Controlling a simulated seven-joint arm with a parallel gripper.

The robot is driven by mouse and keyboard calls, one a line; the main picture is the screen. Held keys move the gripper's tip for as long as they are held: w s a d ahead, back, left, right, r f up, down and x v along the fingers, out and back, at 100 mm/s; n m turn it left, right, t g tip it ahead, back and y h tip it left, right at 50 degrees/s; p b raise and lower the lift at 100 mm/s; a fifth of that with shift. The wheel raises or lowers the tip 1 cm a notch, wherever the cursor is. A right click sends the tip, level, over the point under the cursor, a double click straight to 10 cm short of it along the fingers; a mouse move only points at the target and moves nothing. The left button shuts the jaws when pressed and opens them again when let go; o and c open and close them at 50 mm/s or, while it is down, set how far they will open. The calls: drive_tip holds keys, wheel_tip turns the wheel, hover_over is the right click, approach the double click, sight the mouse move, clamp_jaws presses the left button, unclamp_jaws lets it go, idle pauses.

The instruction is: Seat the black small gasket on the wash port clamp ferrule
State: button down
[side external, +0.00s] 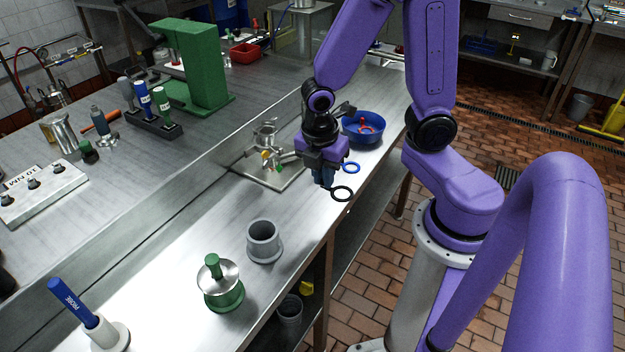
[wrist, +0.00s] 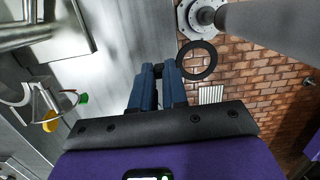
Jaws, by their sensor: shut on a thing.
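My gripper (side external: 325,183) hangs over the right edge of the steel bench, fingers pointing down. It is shut on the rim of the black small gasket (side external: 342,194), a thin dark ring that sticks out to the right of the fingertips. In the wrist view the fingers (wrist: 160,70) are close together, and the gasket (wrist: 197,44) shows beside their tips, over the brick floor. A metal valve assembly (side external: 268,130) with yellow and green parts stands on a tray left of my gripper. I cannot tell which part of it is the wash port clamp ferrule.
A blue ring (side external: 351,168) lies near the bench edge behind the gasket. A blue bowl (side external: 376,128) with red items stands behind my gripper. A grey cup (side external: 263,240) and a green-based metal part (side external: 222,288) stand in front. A raised ledge borders the bench's left side.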

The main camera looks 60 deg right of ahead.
drive_tip(key=s+r, duration=0.4)
drive_tip(key=s, duration=0.4)
drive_tip(key=w+a+r, duration=0.1)
drive_tip(key=w+r, duration=0.1)
drive_tip(key=w, duration=0.8)
drive_tip(key=w+a+r, duration=0.1)
drive_tip(key=w+r, duration=0.1)
drive_tip(key=w, duration=0.7)
drive_tip(key=w+d+r, duration=0.2)
drive_tip(key=w+d, duration=0.7)
drive_tip(key=w, duration=0.5)
drive_tip(key=shift+w+d+r, duration=0.15)
drive_tip(key=shift+r, duration=0.2)
drive_tip(key=shift+f, duration=0.1)
wheel_tip(320, 180, down, 6)
drive_tip(key=shift+f, duration=0.25)
drive_tip(key=shift+f, duration=0.1)
